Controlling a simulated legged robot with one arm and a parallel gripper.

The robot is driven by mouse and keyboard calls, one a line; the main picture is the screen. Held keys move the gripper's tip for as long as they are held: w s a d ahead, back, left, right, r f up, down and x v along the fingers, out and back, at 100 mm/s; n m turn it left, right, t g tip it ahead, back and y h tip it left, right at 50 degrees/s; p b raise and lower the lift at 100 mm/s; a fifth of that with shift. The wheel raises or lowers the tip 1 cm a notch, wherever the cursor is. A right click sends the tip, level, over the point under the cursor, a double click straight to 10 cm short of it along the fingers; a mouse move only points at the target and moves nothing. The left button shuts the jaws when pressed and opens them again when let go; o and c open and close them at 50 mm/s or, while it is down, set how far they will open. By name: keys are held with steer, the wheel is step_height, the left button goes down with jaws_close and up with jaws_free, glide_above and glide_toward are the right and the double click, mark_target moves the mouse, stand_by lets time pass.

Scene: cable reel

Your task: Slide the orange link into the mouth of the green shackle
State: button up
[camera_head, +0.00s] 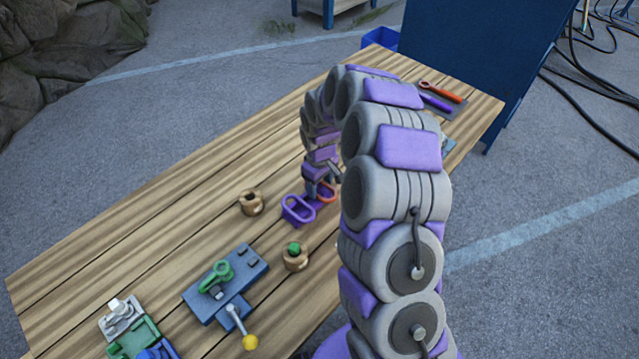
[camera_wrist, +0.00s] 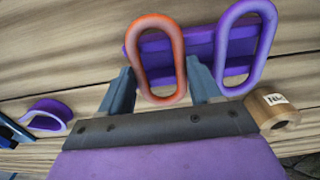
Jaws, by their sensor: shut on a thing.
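The orange link (camera_head: 328,191) is an oval ring standing at the purple rack (camera_head: 299,212), toward the far part of the wooden table. In the wrist view the orange link (camera_wrist: 179,62) is upright between the two dark fingers of my gripper (camera_wrist: 160,88), which is shut on it. A purple link (camera_wrist: 265,40) stands to its right on the rack. In the head view my gripper (camera_head: 322,188) is small and partly hidden by my arm. The green shackle (camera_head: 222,272) sits on a blue fixture (camera_head: 252,268) nearer the front left, apart from the link.
A wooden cup (camera_head: 250,203) stands left of the rack, and another (camera_head: 296,260) holds a green piece. A lever with a yellow knob (camera_head: 250,342) sticks out from the fixture. Grey and green parts (camera_head: 130,325) lie at the near left. The left tabletop (camera_head: 150,230) is clear.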

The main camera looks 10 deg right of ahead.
step_height(320, 180, up, 7)
steer(key=p, duration=0.2)
steer(key=shift+p, duration=0.4)
